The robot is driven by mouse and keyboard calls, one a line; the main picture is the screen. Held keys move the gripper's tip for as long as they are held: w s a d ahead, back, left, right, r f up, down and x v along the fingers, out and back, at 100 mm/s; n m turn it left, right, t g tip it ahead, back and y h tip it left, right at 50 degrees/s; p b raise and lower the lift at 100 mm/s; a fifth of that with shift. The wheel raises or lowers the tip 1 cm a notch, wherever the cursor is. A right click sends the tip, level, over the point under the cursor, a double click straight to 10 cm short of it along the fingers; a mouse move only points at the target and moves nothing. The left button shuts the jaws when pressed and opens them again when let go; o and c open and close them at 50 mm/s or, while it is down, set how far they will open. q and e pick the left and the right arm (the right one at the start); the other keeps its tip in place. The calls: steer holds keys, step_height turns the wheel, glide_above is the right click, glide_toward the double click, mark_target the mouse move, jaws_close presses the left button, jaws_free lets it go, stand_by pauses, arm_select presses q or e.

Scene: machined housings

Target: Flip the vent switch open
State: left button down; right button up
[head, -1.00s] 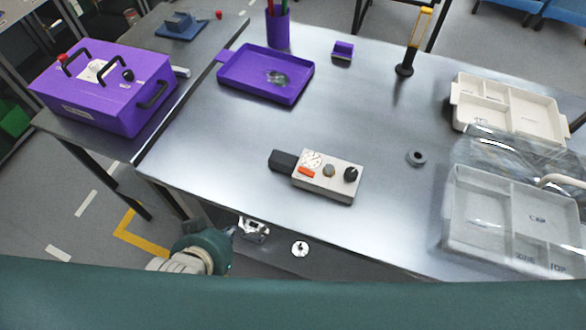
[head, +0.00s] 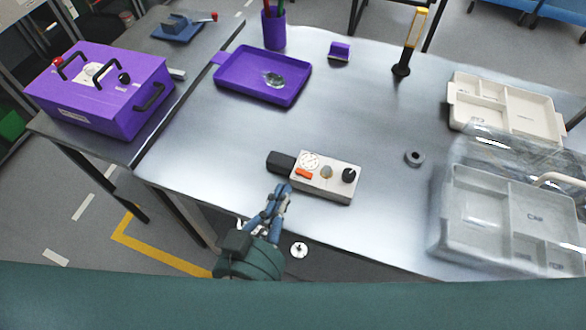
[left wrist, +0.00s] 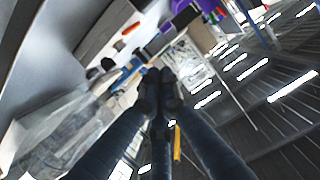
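A white control box (head: 340,183) lies on the metal table near its front edge. It carries an orange switch (head: 304,174), a round white dial, a tan button and a black knob, with a black block on its left end. Which of these is the vent switch is not labelled legibly. My left gripper (head: 284,188) is just in front of the box's left end, fingers pointing toward it. In the left wrist view its fingertips (left wrist: 156,76) are together with nothing visible between them, and the orange switch (left wrist: 131,28) shows beyond. My right gripper is not in view.
A purple tray (head: 240,86) and a pen cup (head: 273,30) stand at the back left. A grey ring (head: 414,158) lies right of the box. Beige divided trays (head: 508,108) and a clear cover are at the right. A purple case (head: 105,90) sits on the side table.

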arm_select(q)
steer(key=shift+w, duration=0.1)
steer(key=p, duration=0.3)
glide_above(304, 173)
steer(key=s+a, duration=0.2)
step_height(304, 173, down, 2)
steer(key=f, duration=0.3)
steer(key=shift+w+a, duration=0.1)
steer(key=shift+w, duration=0.15)
steer(key=shift+a+f, duration=0.15)
steer(key=shift+f, duration=0.5)
